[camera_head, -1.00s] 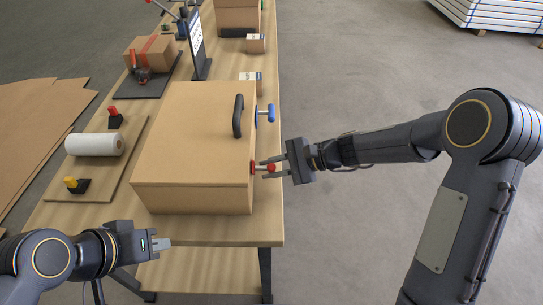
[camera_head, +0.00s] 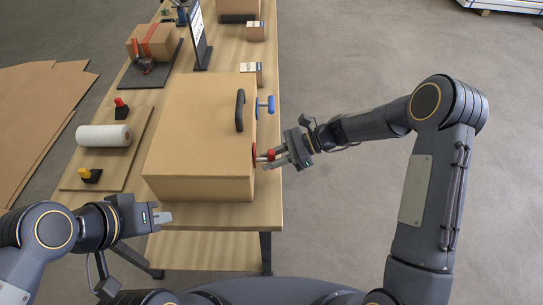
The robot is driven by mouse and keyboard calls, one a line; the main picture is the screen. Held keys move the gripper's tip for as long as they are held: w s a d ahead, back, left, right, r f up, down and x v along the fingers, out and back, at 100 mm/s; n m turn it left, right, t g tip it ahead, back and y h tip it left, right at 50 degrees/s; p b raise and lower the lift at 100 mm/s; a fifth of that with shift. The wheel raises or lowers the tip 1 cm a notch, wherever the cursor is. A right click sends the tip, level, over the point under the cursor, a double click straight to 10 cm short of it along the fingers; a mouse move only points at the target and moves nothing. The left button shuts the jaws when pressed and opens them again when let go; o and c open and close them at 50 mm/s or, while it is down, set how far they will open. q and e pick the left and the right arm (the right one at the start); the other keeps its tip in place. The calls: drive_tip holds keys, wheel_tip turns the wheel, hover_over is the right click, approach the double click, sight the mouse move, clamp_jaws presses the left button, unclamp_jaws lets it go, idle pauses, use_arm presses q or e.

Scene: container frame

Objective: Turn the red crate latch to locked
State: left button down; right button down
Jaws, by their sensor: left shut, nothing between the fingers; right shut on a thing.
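The wooden crate (camera_head: 200,150) stands on the table, with a black handle (camera_head: 240,110) on its top. The red latch (camera_head: 271,154) sits on the crate's right side, towards the front. My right gripper (camera_head: 277,160) reaches in from the right and is shut on the red latch; its fingers partly hide it, so the latch's exact angle is hard to tell. A blue latch (camera_head: 266,105) sits farther back on the same side. My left gripper (camera_head: 163,218) is shut and empty, in front of the crate's lower left.
The table (camera_head: 225,215) has a strip of bare wood before the crate. A small box (camera_head: 251,72) stands behind the crate.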

drive_tip(key=shift+s+f, duration=0.1)
drive_tip(key=shift+s, duration=0.05)
drive_tip(key=c, duration=1.3)
unclamp_jaws()
drive_tip(key=shift+d, duration=0.2)
drive_tip(key=b+v, duration=0.1)
drive_tip(key=v, duration=0.6)
drive_tip(key=shift+d+r+b, duration=0.15)
drive_tip(key=shift+r+b, duration=0.1)
drive_tip(key=shift+b, duration=0.05)
